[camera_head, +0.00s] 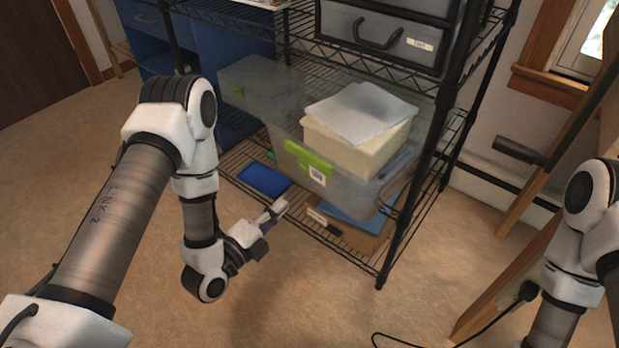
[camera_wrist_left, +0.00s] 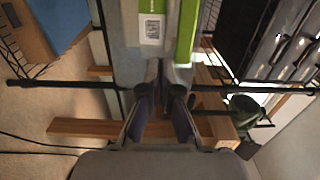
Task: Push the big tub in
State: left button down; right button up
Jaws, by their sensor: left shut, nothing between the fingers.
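The big tub (camera_head: 352,183) is a clear plastic bin with a green latch (camera_head: 309,162) and a white label on its front. My left gripper (camera_head: 279,207) is shut and empty, low in front of the tub's left part. In the left wrist view the shut fingertips (camera_wrist_left: 166,68) are just below the tub's label (camera_wrist_left: 152,29) and green latch (camera_wrist_left: 187,30). Contact cannot be told. My right arm shows at the right edge; its gripper is out of view.
A blue flat item (camera_head: 265,180) lies on the lower shelf left of the tub. Another clear bin (camera_head: 258,85) stands behind at left. A black rack post (camera_head: 410,215) rises at the right. A dark drawer unit (camera_head: 385,35) sits on the shelf above. The carpet in front is clear.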

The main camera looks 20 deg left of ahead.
aim_at(317, 172)
pick_arm(q)
jog(key=b+x, duration=0.4)
jog(key=x, duration=0.6)
jog(key=shift+w+d, duration=0.15)
jog(key=shift+w, duration=0.05)
jog(key=shift+w+d+b, duration=0.15)
jog(key=shift+w+b, duration=0.15)
jog(key=shift+w, duration=0.25)
pick_arm(e)
jog(key=shift+f, duration=1.65)
pick_arm(q)
jog(key=shift+w, duration=0.1)
